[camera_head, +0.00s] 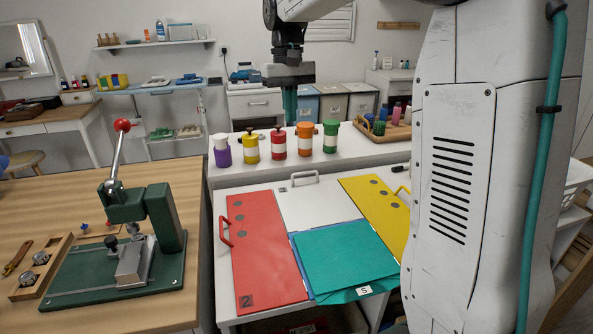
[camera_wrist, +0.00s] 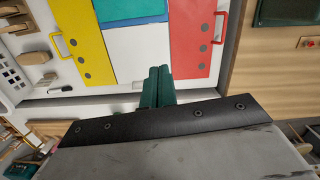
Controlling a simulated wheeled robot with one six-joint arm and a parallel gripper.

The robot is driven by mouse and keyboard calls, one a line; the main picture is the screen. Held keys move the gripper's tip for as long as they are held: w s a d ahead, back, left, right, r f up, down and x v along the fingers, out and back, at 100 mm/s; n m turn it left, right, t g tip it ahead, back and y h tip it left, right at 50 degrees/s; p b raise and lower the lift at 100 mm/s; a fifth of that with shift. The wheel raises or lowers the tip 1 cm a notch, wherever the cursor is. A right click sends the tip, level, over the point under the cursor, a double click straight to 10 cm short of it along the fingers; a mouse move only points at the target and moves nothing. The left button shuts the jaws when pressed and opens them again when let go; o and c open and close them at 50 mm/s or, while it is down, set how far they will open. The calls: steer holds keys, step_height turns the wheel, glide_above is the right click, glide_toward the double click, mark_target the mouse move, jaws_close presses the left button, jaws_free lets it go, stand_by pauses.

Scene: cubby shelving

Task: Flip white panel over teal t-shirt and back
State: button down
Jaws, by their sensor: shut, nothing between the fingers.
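The white panel (camera_head: 318,206) lies flat between the red and yellow panels, with a pale handle (camera_head: 304,178) at its far edge. The teal t-shirt (camera_head: 345,258) lies folded into a rectangle at the near end, with a blue edge along its side and a teal flap showing under the front. In the wrist view the white panel (camera_wrist: 137,57) and a strip of the t-shirt (camera_wrist: 130,9) show beyond my fingers. My gripper (camera_head: 290,112) is shut and empty, raised in the air at the far side of the panels. Its teal fingers (camera_wrist: 157,80) are together.
A red panel (camera_head: 262,250) with a red handle lies left, and a yellow panel (camera_head: 377,205) right. Several coloured jars (camera_head: 278,145) stand on a ledge behind. A green lever press (camera_head: 130,240) stands on the wooden table at left.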

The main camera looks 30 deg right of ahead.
steer(key=w+d+f+m+g, duration=0.1)
steer(key=w+d+f, duration=0.6)
steer(key=w+f, duration=0.3)
steer(key=w+d+f+g, duration=0.1)
steer(key=w+d+f, duration=0.6)
steer(key=w+f, duration=0.4)
steer(key=shift+y, duration=0.4)
steer(key=x, duration=0.8)
steer(key=shift+s+a+f, duration=0.15)
steer(key=shift+s+a, duration=0.05)
steer(key=shift+s, duration=0.15)
steer(key=shift+a, duration=0.1)
